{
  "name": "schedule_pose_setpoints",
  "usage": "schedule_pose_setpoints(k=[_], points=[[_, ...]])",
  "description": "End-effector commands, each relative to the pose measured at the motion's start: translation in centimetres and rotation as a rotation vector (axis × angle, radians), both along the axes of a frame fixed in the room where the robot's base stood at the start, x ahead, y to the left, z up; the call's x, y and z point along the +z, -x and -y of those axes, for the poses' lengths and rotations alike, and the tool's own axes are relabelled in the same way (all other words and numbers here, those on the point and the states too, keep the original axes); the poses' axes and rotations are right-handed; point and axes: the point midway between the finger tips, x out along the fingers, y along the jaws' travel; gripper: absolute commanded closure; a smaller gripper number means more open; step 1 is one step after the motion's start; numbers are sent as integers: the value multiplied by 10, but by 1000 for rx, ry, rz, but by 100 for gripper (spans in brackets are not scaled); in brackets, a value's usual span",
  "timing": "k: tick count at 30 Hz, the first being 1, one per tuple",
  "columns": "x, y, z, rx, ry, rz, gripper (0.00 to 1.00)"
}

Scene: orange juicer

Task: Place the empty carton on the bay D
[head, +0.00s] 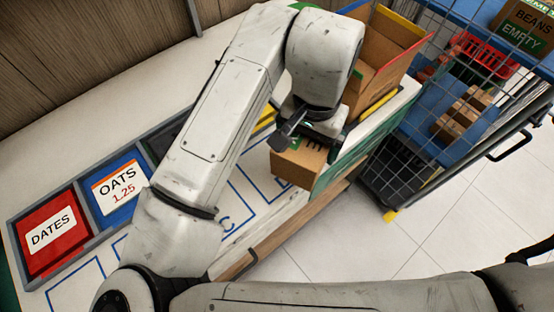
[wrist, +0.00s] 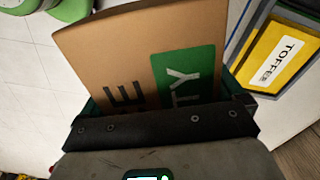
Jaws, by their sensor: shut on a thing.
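The empty carton (head: 297,164) is a brown cardboard box below my gripper (head: 314,134) in the head view. In the wrist view the carton (wrist: 120,50) shows a green label with the letters "TY" in sight. My gripper (wrist: 165,112) is shut on the carton's near edge. Blue-outlined bays run along the white counter. The letter C (head: 228,226) marks one bay, left of the carton. The blue outline to its right (head: 258,184) is partly covered by the carton and arm, and no letter D is readable. I cannot tell whether the carton touches the counter.
A bin row holds DATES (head: 48,234), OATS (head: 118,188) and yellow TOFFEE (wrist: 272,62). An open cardboard box (head: 385,62) stands behind the gripper at the counter's far end. A wire cage cart (head: 440,110) stands to the right. White floor (head: 410,225) lies clear beside the counter.

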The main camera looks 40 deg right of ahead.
Motion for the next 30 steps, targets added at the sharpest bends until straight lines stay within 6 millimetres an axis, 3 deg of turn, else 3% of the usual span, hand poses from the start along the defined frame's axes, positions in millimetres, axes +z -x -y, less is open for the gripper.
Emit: schedule_pose_setpoints(k=[1,9,17,24,30], points=[[-6,-6,-10,9,-2,-2,36],[-46,-25,-33,2,-2,-1,36],[-59,-32,-42,2,-1,-1,36],[-90,-33,-43,0,0,-1,36],[-92,-33,-43,-1,0,1,36]])
